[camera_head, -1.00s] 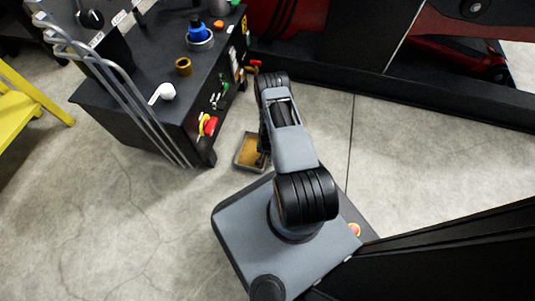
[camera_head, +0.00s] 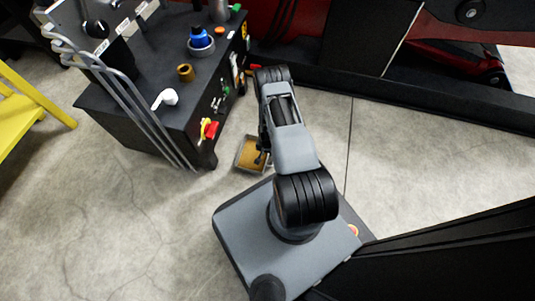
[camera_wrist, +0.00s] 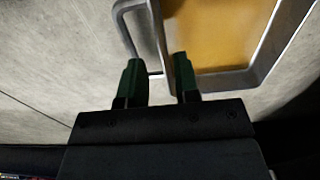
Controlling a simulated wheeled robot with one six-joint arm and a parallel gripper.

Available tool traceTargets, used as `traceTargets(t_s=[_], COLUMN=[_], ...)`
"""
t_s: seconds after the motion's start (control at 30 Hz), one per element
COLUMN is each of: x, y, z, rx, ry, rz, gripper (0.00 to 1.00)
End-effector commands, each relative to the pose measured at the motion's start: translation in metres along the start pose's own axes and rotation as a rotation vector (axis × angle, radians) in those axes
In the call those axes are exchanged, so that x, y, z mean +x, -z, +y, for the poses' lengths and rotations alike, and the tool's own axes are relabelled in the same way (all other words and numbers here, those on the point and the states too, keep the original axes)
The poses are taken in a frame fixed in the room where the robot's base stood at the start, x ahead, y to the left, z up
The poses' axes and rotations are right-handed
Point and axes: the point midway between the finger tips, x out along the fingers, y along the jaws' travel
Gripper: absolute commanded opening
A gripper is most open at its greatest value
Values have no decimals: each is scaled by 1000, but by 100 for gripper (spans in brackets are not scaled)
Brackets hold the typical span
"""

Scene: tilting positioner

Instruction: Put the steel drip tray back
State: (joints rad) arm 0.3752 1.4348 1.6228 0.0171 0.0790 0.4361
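The steel drip tray (camera_head: 240,163) lies on the floor beside the black cart, with a brown-yellow liquid or surface inside it. In the wrist view the tray's metal rim (camera_wrist: 236,82) and its thin bent handle (camera_wrist: 122,27) show at close range. My gripper (camera_wrist: 160,75) is at the handle side of the tray, its two dark green fingers apart. The left finger overlaps the handle in view and the right one overlaps the tray's near corner. I cannot tell whether they touch. In the head view my arm partly covers the tray, and my gripper (camera_head: 262,158) is over its right side.
The black cart (camera_head: 150,128) stands left of the tray, with a red and yellow knob (camera_head: 209,129) on its side. Bent grey pipes (camera_head: 120,95) rise at its left. A yellow stand (camera_head: 30,105) is at the far left. A dark beam (camera_head: 400,97) runs behind. Floor at lower left is clear.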

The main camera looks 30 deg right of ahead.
Motion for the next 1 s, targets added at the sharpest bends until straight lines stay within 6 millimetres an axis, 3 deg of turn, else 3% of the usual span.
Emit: traceTargets(t_s=[0.03, 0.1, 0.47, 0.57, 0.67, 0.8, 1.0], x=[-17, -29, -72, -93, -134, -220, -347], y=[1, 0, 1, 7, 18, 23, -4], z=[0, 0, -1, -9, -25, -52, -75], rx=[0, 0, -3, -25, -74, -184, -360], ry=[1, 0, 1, 5, 15, 30, 50], rz=[1, 1, 2, 10, 28, 57, 98], gripper=[30, 30, 30, 30, 30, 30, 30])
